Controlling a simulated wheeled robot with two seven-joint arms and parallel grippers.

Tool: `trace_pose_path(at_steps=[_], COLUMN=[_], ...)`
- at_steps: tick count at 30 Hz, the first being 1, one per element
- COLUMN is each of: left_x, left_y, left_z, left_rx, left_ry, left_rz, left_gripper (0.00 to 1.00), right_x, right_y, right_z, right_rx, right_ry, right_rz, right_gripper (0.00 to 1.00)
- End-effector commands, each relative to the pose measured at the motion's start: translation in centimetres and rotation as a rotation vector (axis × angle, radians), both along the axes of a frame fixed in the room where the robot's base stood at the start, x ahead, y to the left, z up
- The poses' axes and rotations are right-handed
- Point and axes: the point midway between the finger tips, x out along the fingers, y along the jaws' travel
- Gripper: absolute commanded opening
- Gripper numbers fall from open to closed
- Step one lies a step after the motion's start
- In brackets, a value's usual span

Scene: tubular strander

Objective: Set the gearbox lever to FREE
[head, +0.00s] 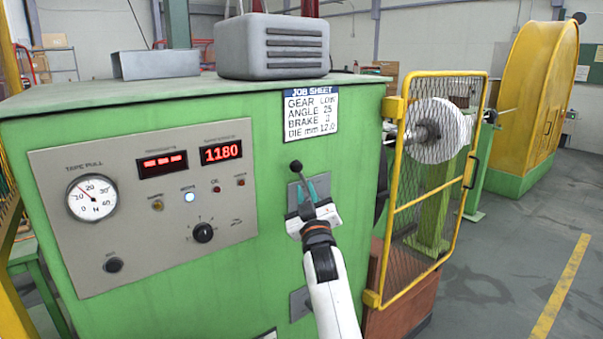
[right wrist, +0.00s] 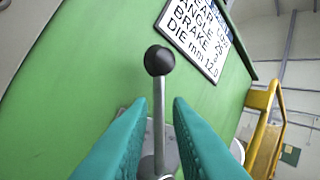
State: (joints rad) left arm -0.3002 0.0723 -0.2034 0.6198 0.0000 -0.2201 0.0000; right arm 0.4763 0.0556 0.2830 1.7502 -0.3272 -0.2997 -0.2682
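The gearbox lever is a thin metal rod with a black ball knob (head: 296,165) on a grey plate (head: 321,184) on the green cabinet's front. In the right wrist view the knob (right wrist: 159,60) stands beyond the fingertips. My right gripper (head: 307,188) is at the lever, with its teal fingers (right wrist: 160,102) one on each side of the rod (right wrist: 158,115). A narrow gap shows between the rod and each fingertip. The lever's base is partly hidden by the gripper, and no FREE marking is readable. My left gripper is not in view.
A job sheet (head: 310,112) is fixed above the lever. A grey panel (head: 150,205) with a gauge, displays and knobs is to the left. A yellow mesh guard (head: 437,180) stands close on the right. Open floor (head: 500,260) lies beyond it.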

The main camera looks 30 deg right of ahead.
Motion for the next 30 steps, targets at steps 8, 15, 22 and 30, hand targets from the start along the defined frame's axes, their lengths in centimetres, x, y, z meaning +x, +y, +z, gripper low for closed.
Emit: trace_pose_path(at_steps=[8,15,22,30], left_x=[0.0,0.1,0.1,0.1], left_y=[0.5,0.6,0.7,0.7], left_z=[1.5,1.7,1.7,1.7], left_rx=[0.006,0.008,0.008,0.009], left_ry=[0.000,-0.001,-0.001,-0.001], left_rz=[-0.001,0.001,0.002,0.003], left_gripper=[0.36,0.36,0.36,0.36], right_x=[4.0,5.2,5.3,5.3], right_y=[-1.7,-2.3,-2.3,-2.3], right_z=[1.7,2.1,2.1,2.1], right_rx=[0.000,0.000,0.000,0.000], right_ry=[0.001,0.001,0.000,0.001], right_rz=[0.000,0.000,0.000,0.000], right_gripper=[0.18,0.18,0.18,0.00])
